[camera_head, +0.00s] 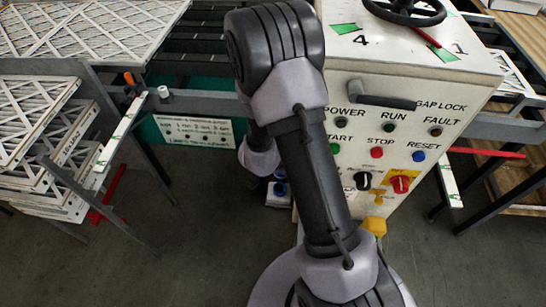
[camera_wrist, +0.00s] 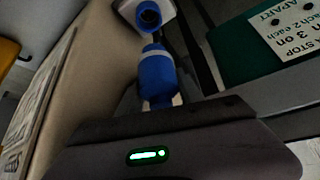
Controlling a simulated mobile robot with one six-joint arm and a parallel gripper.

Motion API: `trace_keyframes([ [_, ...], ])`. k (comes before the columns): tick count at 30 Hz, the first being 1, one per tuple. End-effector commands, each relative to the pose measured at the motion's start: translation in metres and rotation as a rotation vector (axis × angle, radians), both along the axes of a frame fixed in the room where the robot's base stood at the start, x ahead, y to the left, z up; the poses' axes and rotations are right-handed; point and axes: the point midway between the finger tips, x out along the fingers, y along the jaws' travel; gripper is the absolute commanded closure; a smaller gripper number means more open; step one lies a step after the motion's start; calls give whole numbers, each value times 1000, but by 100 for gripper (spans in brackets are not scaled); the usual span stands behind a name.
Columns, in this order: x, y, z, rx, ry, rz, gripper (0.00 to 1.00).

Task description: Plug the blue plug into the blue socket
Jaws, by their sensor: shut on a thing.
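The blue plug (camera_wrist: 157,75) is in the middle of the wrist view, held at my gripper (camera_wrist: 160,100). The gripper's dark body fills the bottom of that view, and its fingertips are mostly hidden. The blue socket (camera_wrist: 149,16) is at the top, a blue ring with a dark opening on a white housing. The plug points toward the socket, and a small gap shows between them. In the head view, the socket (camera_head: 280,189) shows low beside the control cabinet, left of my arm. My gripper is mostly hidden there behind my arm.
The white control cabinet (camera_head: 405,105) with buttons and knobs stands close on the right. A green panel with a white sign (camera_head: 196,132) is behind on the left. Racks of filters (camera_head: 45,140) stand at the left. Grey floor (camera_head: 190,245) is open in front.

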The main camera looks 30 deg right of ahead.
Motion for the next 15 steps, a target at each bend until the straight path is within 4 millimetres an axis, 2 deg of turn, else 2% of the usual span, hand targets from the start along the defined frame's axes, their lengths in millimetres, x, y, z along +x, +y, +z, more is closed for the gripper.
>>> trace_keyframes([
  [12, -1, 0, 1, -1, 0, -4, 100],
  [15, 0, 0, -9, -1, 0, -4, 100],
])
